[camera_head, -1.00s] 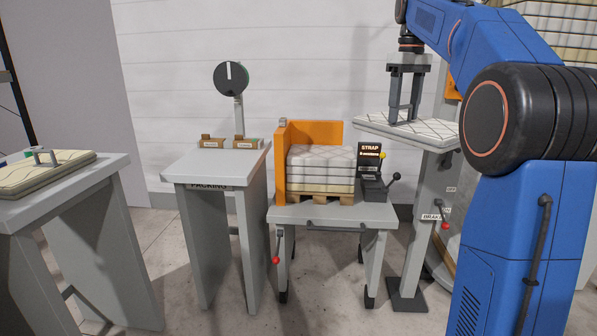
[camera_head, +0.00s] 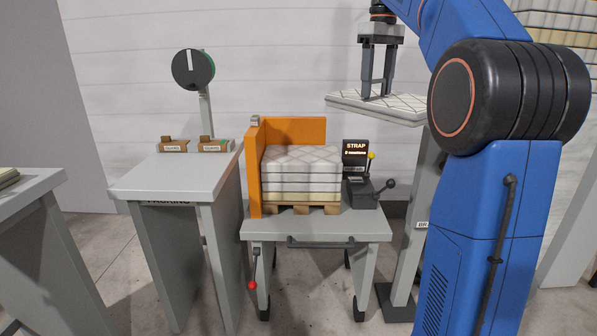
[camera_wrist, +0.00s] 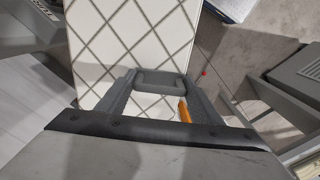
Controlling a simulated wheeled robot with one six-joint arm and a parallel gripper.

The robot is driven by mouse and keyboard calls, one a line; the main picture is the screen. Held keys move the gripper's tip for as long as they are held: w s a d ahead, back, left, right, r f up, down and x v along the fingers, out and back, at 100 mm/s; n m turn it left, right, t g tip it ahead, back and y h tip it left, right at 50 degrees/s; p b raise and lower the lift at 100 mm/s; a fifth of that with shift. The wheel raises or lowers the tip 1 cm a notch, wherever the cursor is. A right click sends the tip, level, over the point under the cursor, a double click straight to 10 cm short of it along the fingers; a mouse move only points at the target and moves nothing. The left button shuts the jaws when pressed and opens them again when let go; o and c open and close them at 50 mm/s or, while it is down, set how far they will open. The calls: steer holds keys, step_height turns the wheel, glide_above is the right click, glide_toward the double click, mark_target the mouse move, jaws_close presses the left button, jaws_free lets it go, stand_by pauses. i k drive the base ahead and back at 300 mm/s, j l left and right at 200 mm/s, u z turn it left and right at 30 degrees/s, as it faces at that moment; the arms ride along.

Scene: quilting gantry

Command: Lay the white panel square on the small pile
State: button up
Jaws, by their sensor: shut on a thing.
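The white panel (camera_head: 400,108) has a dark diamond quilting pattern. My gripper (camera_head: 376,92) is shut on the grey handle on its top, which shows close up in the wrist view (camera_wrist: 155,77). The panel is roughly level, to the right of the small pile and higher than it. Whether it touches the grey post under its right part is hidden by my arm. The small pile (camera_head: 300,172) is several pale layers with a patterned top, stacked on a wooden pallet (camera_head: 302,208) against an orange corner fence (camera_head: 292,133).
The pallet stands on a wheeled grey table (camera_head: 340,227). A strap unit (camera_head: 357,152) with a lever (camera_head: 370,164) stands just right of the pile. The grey post (camera_head: 408,240) stands at right.

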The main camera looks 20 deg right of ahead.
mark_target(301, 153)
steer(key=i+l, duration=0.2)
steer(key=i, duration=0.25)
steer(key=i+l, duration=0.2)
steer(key=i, duration=0.25)
steer(key=i+l, duration=0.2)
steer(key=i, duration=0.3)
